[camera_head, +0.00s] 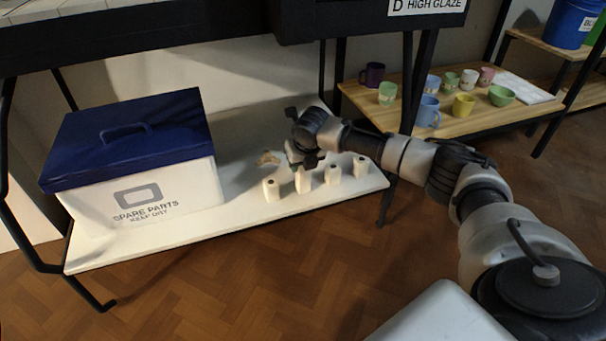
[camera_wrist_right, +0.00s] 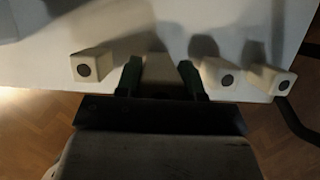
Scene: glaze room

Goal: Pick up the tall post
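In the right wrist view a pale post (camera_wrist_right: 160,68) is between the two dark fingers of my right gripper (camera_wrist_right: 160,78). Its upper end is hidden by the gripper, and I cannot tell whether the fingers touch it. My left gripper is not in view.
The other posts (camera_head: 271,191) (camera_head: 333,174) (camera_head: 361,167) stand close by on both sides. A tan piece (camera_head: 268,158) lies behind them. A white box with a blue lid (camera_head: 130,140) fills the shelf's left.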

